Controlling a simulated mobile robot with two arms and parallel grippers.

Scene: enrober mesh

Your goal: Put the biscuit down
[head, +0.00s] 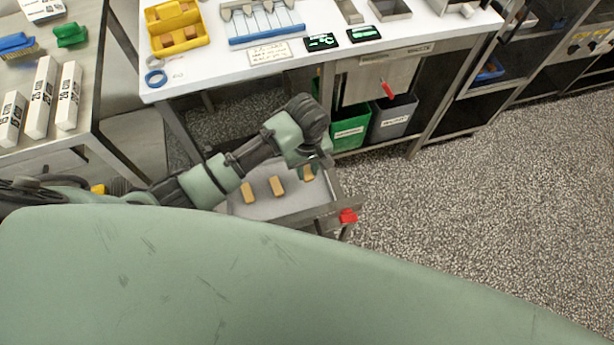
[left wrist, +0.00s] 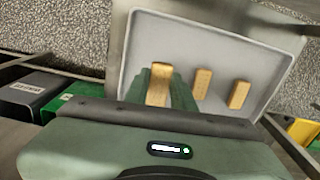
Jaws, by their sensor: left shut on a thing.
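My left gripper (head: 316,162) is over the far right part of a shallow pale tray (head: 290,205). It is shut on a tan, oblong biscuit (head: 309,174). In the left wrist view the held biscuit (left wrist: 159,82) stands out between the green fingers (left wrist: 160,92), with the tray (left wrist: 190,28) behind it. I cannot tell whether it touches the tray. Two similar biscuits lie on the tray, a middle one (head: 277,186) and a left one (head: 248,193). They also show in the left wrist view, the middle one (left wrist: 202,83) and the left one (left wrist: 238,95). My right gripper is out of view.
A red part (head: 348,216) sits at the tray frame's near right corner. Behind are a green bin (head: 348,133) and a grey bin (head: 392,122) under a white bench (head: 215,60). A steel table with white boxes (head: 41,97) is at left. Floor at right is clear.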

